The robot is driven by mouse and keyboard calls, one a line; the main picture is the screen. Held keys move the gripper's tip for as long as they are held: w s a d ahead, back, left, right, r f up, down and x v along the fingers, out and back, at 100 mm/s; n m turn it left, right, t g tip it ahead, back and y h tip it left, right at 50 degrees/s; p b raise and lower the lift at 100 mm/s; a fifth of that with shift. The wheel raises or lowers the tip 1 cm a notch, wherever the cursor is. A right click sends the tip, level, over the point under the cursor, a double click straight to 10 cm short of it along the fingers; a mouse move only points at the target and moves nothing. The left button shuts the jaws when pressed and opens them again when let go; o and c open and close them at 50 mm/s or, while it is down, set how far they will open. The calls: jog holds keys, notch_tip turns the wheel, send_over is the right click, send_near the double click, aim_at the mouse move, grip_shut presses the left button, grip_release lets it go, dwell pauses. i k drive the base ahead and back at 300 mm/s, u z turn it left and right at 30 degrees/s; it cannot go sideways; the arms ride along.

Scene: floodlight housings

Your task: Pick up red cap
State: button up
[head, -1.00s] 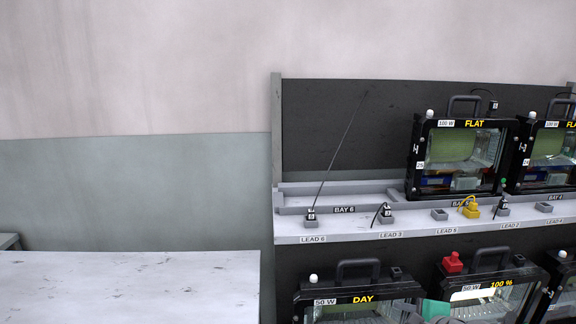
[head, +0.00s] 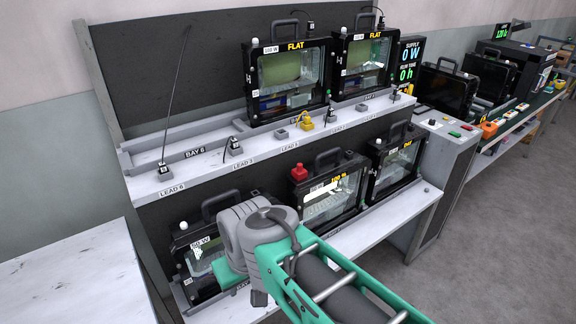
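The red cap (head: 299,173) sits on top of the left end of a black floodlight housing (head: 330,192) marked 100 % on the lower shelf. It looks like a small red block with a knob, upright, with nothing touching it from my side. My arm reaches in from the lower right, and its grey joint is in front of the lower shelf, to the left of and below the cap. I cannot make out my gripper's fingers.
A housing (head: 207,246) on the lower left is partly behind my arm. Another housing (head: 397,160) stands right of the cap's housing. Two FLAT housings stand on the upper shelf above (head: 210,159), whose front edge holds leads and sockets. A bare white table (head: 80,275) is at left.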

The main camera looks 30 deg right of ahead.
aim_at(299, 173)
jog(key=k, duration=1.1)
jog(key=z, duration=0.85)
jog(key=i, duration=0.75)
jog(key=z, duration=0.1)
